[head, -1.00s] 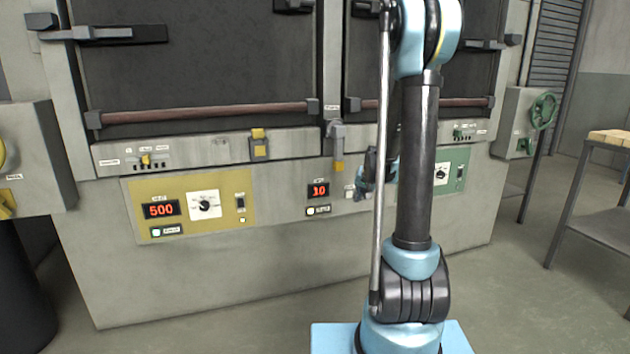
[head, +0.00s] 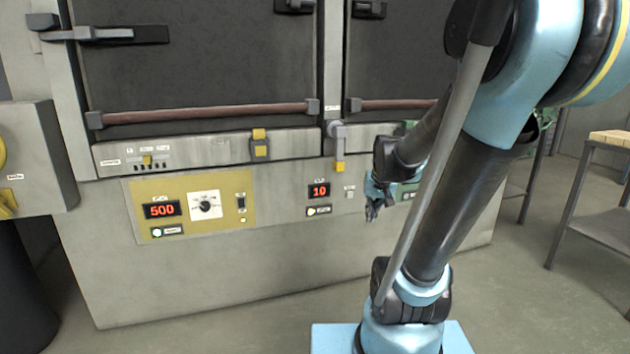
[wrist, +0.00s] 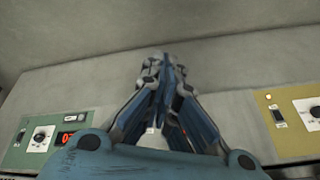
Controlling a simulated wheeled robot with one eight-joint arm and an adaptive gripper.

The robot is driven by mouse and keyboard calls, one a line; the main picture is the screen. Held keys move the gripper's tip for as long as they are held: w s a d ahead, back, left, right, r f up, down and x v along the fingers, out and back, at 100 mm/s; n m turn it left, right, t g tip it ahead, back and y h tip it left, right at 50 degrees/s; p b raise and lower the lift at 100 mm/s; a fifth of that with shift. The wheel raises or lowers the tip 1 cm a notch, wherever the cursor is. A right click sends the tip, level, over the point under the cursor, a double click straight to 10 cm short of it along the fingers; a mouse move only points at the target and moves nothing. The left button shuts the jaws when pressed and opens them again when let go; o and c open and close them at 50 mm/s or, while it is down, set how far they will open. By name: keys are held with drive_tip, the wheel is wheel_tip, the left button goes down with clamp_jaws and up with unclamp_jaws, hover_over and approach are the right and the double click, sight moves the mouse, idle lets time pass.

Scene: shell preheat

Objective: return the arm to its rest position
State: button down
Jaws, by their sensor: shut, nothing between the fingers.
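My gripper (head: 372,212) hangs in front of the furnace's lower panel in the head view, pointing down, just right of the small display reading 10 (head: 319,191). In the wrist view my gripper (wrist: 160,62) has its blue fingers together, with nothing between them. My arm leans to the right in the head view and covers most of the green panel.
The grey furnace (head: 270,270) has two dark doors and a yellow panel (head: 190,207) reading 500. The green panel (wrist: 45,140) shows in the wrist view. A metal table (head: 600,160) stands at the right. The floor between is clear.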

drive_tip(key=s+f+g, duration=0.1)
drive_tip(key=s+f, duration=0.1)
drive_tip(key=s, duration=0.7)
drive_tip(key=s+d+f+n+g, duration=0.1)
drive_tip(key=s+f, duration=0.1)
drive_tip(key=s, duration=0.6)
drive_tip(key=shift+s+f+h, duration=0.35)
drive_tip(key=shift+h, duration=0.05)
drive_tip(key=shift+d, duration=0.1)
drive_tip(key=shift+w+f, duration=0.2)
drive_tip(key=shift+w, duration=0.2)
